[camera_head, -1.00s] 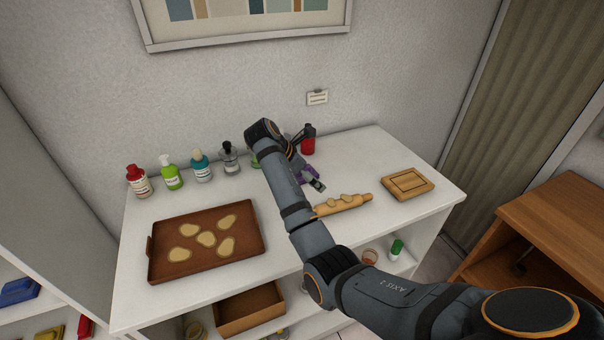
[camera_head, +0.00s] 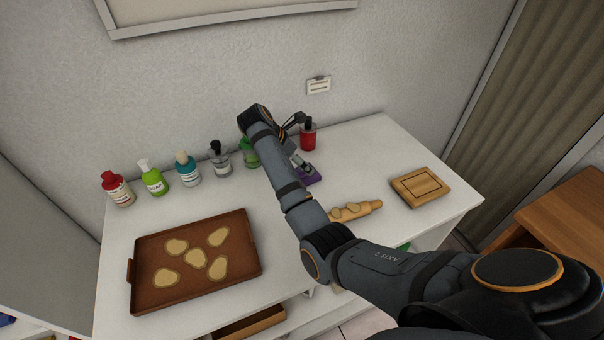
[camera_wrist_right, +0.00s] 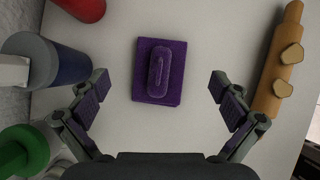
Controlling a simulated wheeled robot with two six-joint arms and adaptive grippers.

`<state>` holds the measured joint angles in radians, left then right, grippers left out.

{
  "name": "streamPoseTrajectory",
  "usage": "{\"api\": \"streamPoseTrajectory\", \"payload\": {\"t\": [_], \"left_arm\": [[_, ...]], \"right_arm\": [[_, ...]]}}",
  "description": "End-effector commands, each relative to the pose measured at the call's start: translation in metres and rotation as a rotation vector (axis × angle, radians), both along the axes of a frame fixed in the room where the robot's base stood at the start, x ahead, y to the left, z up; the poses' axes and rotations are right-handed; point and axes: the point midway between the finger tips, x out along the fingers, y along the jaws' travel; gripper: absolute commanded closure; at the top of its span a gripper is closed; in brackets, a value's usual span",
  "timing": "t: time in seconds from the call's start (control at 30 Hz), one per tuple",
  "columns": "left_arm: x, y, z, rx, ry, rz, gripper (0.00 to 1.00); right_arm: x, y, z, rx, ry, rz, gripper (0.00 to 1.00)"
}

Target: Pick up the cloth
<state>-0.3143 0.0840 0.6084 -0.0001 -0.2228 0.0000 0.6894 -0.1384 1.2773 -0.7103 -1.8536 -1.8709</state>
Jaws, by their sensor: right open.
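A purple folded cloth (camera_wrist_right: 175,97) lies flat on the white counter, with a raised, rounded purple piece on its top, in the right wrist view. In the head view only a purple part of it (camera_head: 311,179) shows beside my arm. My right gripper (camera_wrist_right: 160,84) is open, its two fingers apart on either side of the cloth, with nothing between them that they touch. Its height above the counter is hard to tell. In the head view the gripper (camera_head: 301,163) is partly hidden by my right arm. My left gripper is not in view.
A red bottle (camera_head: 308,138) and a green bottle (camera_head: 250,154) stand close by, with several more bottles along the wall. A rolling pin (camera_head: 370,207) with dough pieces lies to the right, near a wooden board (camera_head: 420,187). A brown tray (camera_head: 140,256) of dough shapes is front left.

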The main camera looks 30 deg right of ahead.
Motion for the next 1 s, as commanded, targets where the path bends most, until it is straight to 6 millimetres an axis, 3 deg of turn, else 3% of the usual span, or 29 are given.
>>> {"api": "streamPoseTrajectory", "payload": {"t": [0.17,0.27,0.4,0.57,0.8,1.0], "left_arm": [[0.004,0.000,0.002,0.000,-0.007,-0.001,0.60],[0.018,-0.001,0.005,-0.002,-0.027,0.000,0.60],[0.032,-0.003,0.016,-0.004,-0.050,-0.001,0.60],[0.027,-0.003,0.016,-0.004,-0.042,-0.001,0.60],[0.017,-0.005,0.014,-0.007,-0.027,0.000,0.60],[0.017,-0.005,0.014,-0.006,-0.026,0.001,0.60]], "right_arm": [[0.000,-0.006,-0.010,0.000,0.001,-0.001,0.00],[-0.001,-0.009,-0.013,-0.001,0.002,0.000,0.00],[-0.004,-0.022,-0.032,-0.003,0.004,-0.001,0.00],[-0.002,-0.032,-0.052,-0.001,0.001,0.000,0.00],[-0.002,-0.033,-0.055,0.001,-0.001,0.001,0.00],[-0.002,-0.033,-0.054,0.001,-0.001,0.001,0.26]]}}
